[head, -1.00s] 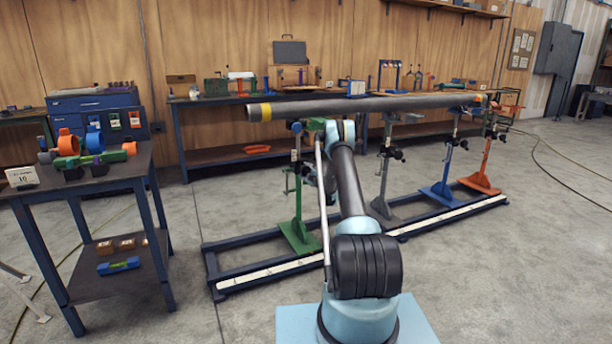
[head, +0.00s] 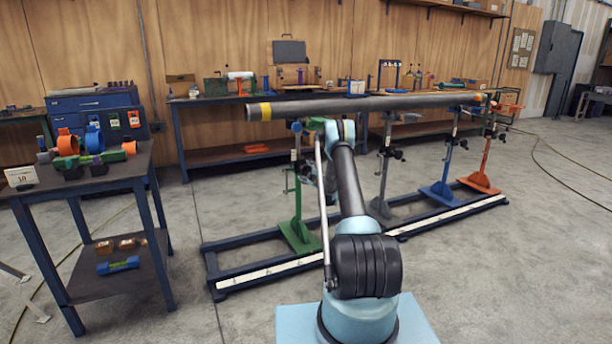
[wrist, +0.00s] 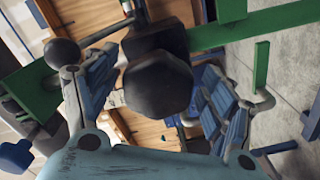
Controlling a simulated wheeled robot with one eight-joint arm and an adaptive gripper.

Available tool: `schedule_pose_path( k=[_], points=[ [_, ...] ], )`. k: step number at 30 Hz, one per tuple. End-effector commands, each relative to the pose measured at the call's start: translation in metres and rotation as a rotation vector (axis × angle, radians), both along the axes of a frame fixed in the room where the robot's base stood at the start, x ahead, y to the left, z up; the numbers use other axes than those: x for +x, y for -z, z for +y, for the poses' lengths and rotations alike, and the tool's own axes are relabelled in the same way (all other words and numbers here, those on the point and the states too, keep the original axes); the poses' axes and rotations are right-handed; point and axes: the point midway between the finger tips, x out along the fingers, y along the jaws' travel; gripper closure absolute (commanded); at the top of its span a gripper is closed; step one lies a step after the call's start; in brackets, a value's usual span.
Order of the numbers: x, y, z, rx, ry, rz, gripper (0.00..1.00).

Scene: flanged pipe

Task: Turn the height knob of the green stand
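The green stand (head: 299,232) is the nearest of several coloured stands under the long grey pipe (head: 370,104), upright on the rail frame. In the wrist view a black faceted knob (wrist: 158,85) lies in the middle, in front of green stand bars (wrist: 262,28). My gripper (wrist: 160,75) is open, one blue-grey finger on each side of the knob. Narrow gaps seem to show between the fingers and the knob; contact is not clear. In the head view my arm hides most of the gripper and the knob.
A black ball-ended handle (wrist: 62,54) is close to the left finger. The rail frame (head: 240,275) runs along the floor below the stands. A side table (head: 110,168) with clamps stands at the left, a workbench (head: 225,99) behind. The floor between is clear.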

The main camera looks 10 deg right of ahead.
Motion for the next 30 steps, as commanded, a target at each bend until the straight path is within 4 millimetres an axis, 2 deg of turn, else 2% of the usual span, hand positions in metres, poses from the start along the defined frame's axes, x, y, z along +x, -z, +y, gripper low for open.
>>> schedule_pose_path(
  k=[11, 14, 24, 30],
  points=[
    [-0.006, 0.0, 0.0, 0.0, -0.002, 0.0, 0.23],
    [-0.018, -0.001, -0.005, 0.0, -0.002, 0.0, 0.23],
    [-0.079, 0.0, -0.025, 0.0, -0.001, 0.0, 0.23],
    [-0.104, 0.001, -0.032, 0.001, -0.001, 0.001, 0.23]
  ],
)
